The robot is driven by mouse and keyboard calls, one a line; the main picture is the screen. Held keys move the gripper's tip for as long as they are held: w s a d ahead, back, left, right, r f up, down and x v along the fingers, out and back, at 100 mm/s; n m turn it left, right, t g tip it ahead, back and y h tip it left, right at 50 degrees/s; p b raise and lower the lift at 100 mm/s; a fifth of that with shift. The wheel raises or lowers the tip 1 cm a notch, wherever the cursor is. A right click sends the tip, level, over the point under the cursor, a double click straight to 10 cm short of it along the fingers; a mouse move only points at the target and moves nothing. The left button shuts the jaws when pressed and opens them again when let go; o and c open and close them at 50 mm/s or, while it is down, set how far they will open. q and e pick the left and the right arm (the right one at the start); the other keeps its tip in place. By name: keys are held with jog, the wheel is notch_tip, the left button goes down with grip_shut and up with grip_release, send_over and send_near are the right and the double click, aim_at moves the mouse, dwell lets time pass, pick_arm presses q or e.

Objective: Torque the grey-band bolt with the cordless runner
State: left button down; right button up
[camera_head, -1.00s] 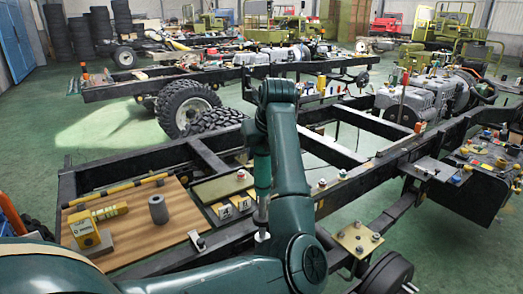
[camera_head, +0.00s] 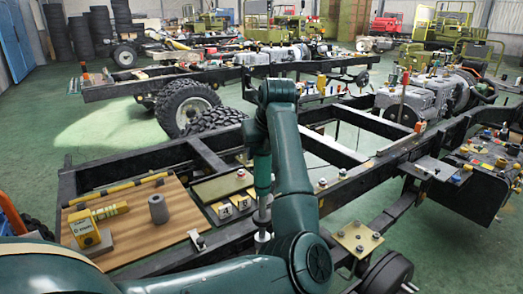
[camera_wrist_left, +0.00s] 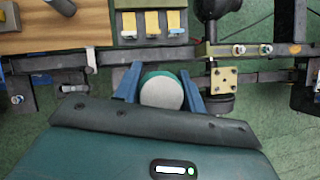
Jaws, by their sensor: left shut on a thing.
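My left gripper (camera_wrist_left: 160,88) has its blue fingers shut around a green tool with a pale round end (camera_wrist_left: 162,93). In the head view the tool (camera_head: 263,178) is upright beside my arm, with a grey shaft pointing down near the dark frame rail. It may be the cordless runner; I cannot be sure. Whether its tip touches a bolt cannot be told. Bolts with coloured bands, such as a red one (camera_head: 322,183), stand along the rail, but I cannot tell which is the grey-band bolt. My right gripper is not in view.
A wooden board (camera_head: 150,240) at left holds a yellow tool (camera_head: 85,230) and a grey cylinder (camera_head: 158,209). A tray with yellow labels (camera_head: 224,210) adjoins it. A yellow plate with bolts (camera_head: 357,239) sits to the right. Dark chassis rails and crossbars surround my arm.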

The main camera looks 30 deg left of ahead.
aim_at(262, 162)
pick_arm(q)
jog(key=shift+f+b, duration=1.1)
jog(key=shift+f, duration=0.35)
dwell(1.9)
jog(key=shift+d+f, duration=0.1)
jog(key=shift+f, duration=0.25)
dwell(2.2)
jog(key=shift+r, duration=0.15)
jog(key=shift+r+p, duration=0.9)
jog(key=shift+r, duration=0.7)
jog(key=shift+r, duration=0.1)
